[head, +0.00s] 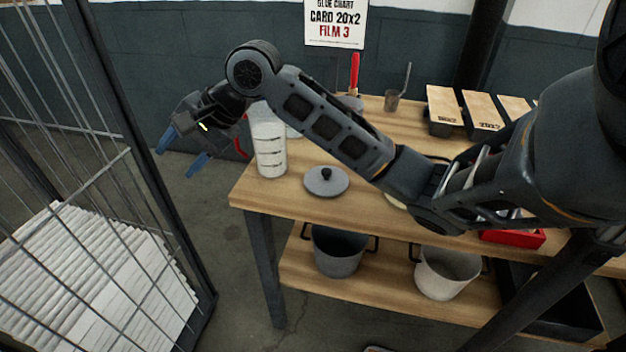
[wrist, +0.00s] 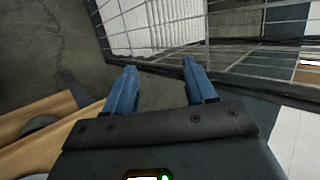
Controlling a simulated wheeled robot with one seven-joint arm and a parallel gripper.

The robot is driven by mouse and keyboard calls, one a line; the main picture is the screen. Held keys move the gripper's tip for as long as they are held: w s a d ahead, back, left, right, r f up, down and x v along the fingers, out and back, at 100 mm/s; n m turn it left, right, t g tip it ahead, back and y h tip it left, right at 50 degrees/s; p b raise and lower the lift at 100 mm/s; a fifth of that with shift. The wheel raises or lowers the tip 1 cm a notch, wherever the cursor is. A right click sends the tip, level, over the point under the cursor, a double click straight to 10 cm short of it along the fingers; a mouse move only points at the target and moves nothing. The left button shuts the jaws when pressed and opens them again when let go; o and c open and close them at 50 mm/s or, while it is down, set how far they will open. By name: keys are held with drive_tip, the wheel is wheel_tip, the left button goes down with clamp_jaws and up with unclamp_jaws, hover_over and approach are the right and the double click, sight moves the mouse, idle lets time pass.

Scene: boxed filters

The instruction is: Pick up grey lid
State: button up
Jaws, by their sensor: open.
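The grey lid (head: 326,181) is a round disc with a black knob on top. It lies flat on the wooden table (head: 250,194), near its front left part, in the head view. My gripper (head: 182,152) has blue fingers, is open and empty, and hangs past the table's left end, left of the lid and apart from it. In the wrist view the open blue fingers (wrist: 157,88) point at the floor and the wire cage. The lid cannot be made out for sure in the wrist view.
A clear marked container (head: 270,152) stands on the table left of the lid. A wire cage (head: 130,165) with white stacks is at left. Pots (head: 338,252) sit on the lower shelf. Wood-topped boxes (head: 482,111) and a metal cup (head: 391,101) are farther back. My arm spans above the table.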

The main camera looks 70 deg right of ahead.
drive_tip(key=s+d+f+m+g+h, duration=0.1)
drive_tip(key=s+d+f+m+g, duration=0.1)
drive_tip(key=s+d, duration=0.35)
drive_tip(key=s+d+f+m+g+h, duration=0.1)
drive_tip(key=s+d+f+g+h, duration=0.15)
drive_tip(key=s+d, duration=0.35)
drive_tip(key=m+g, duration=0.3)
drive_tip(key=g, duration=0.1)
hover_over(327, 171)
drive_tip(key=shift+a+f+t, duration=0.25)
drive_tip(key=shift+a, duration=0.05)
drive_tip(key=shift+s+d+f, duration=0.1)
drive_tip(key=shift+s+f, duration=0.15)
drive_tip(key=shift+f, duration=0.85)
drive_tip(key=f, duration=0.3)
drive_tip(key=f+p, duration=0.1)
drive_tip(key=f, duration=0.1)
drive_tip(key=shift+w+d+f, duration=0.25)
drive_tip(key=shift+w+f, duration=0.05)
drive_tip(key=shift+c, duration=0.2)
clamp_jaws()
